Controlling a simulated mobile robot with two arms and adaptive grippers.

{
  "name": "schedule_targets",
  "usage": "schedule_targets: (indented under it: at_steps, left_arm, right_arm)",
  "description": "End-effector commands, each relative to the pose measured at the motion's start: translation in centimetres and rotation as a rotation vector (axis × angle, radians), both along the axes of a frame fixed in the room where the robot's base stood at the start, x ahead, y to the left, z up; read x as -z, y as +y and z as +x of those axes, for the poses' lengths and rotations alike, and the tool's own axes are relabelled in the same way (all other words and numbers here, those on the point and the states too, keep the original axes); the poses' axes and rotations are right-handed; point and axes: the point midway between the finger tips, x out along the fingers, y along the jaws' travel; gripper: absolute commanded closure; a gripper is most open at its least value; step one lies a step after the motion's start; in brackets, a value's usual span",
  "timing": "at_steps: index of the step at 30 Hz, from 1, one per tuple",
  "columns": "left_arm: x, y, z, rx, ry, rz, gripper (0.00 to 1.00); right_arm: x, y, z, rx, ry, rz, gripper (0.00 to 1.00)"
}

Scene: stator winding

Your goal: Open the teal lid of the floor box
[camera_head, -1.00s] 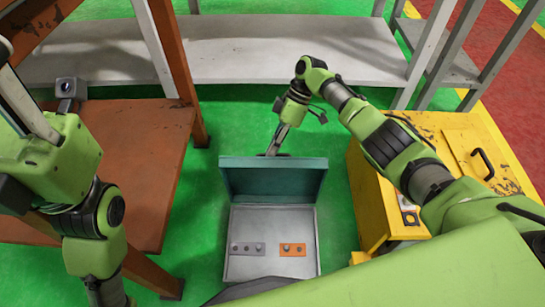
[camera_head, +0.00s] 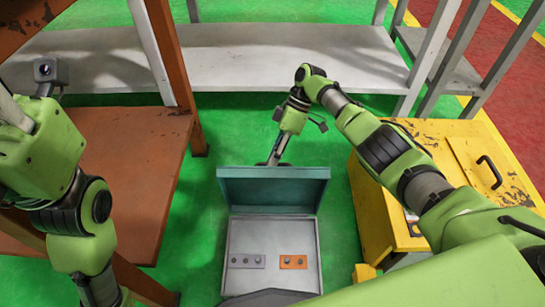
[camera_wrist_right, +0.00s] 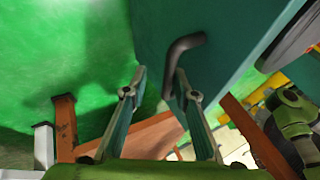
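The floor box (camera_head: 232,284) stands open on the green floor in the head view. Its teal lid (camera_head: 272,188) stands up at the box's far edge. My right gripper (camera_head: 276,160) is behind the lid, and its tips are partly hidden by the lid's top edge. In the right wrist view the two fingers (camera_wrist_right: 160,72) are apart with nothing clamped between them. A dark bent handle (camera_wrist_right: 183,58) on the teal lid (camera_wrist_right: 205,35) is close to the fingertips. My left arm is at the left of the head view, its gripper out of sight.
Inside the box lie a grey plate (camera_head: 246,261) and an orange plate (camera_head: 293,262). A yellow cabinet (camera_head: 455,150) stands close on the right, a brown table (camera_head: 125,165) on the left. A grey shelf (camera_head: 280,55) runs behind; green floor separates them.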

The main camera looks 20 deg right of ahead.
Motion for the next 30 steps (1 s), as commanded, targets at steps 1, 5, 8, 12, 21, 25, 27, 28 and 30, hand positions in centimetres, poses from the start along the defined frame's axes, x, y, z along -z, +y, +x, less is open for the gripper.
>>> schedule_targets:
  at_steps: [1, 5, 8, 12, 21, 25, 27, 28, 30]
  left_arm:
    - [0.0, 0.0, 0.0, 0.0, 0.0, 0.0, 0.6]
    - [-0.1, 0.0, -0.1, 0.0, 0.0, -0.001, 0.6]
    - [-0.1, 0.1, -0.1, 0.0, 0.002, -0.002, 0.6]
    - [-0.1, 0.1, -0.1, 0.0, 0.0, -0.001, 0.6]
    - [-0.1, 0.0, -0.1, 0.0, 0.0, -0.001, 0.6]
    - [-0.1, 0.0, -0.1, 0.0, 0.0, -0.001, 0.6]
    - [-0.1, 0.0, -0.1, 0.0, 0.0, -0.001, 0.6]
    - [-0.1, 0.0, -0.1, 0.0, 0.0, -0.001, 0.6]
    - [-0.1, 0.0, -0.1, 0.0, 0.0, -0.001, 0.6]
  right_arm:
    - [-0.2, 0.0, 0.1, 0.001, -0.003, 0.001, 0.74]
    - [-0.3, 0.0, 0.2, 0.002, -0.005, 0.004, 0.74]
    - [-0.6, -0.1, 0.3, 0.002, -0.006, 0.004, 0.74]
    - [-2.1, -0.9, 0.9, 0.005, -0.01, 0.004, 0.74]
    - [-7.7, -4.1, 2.8, 0.004, -0.007, 0.003, 0.74]
    - [-9.1, -4.9, 3.3, 0.002, -0.005, 0.002, 0.74]
    - [-9.5, -5.2, 3.4, 0.002, -0.004, 0.002, 0.74]
    - [-9.7, -5.3, 3.5, 0.001, -0.004, 0.002, 0.74]
    - [-10.0, -5.4, 3.5, 0.0, -0.003, 0.002, 0.74]
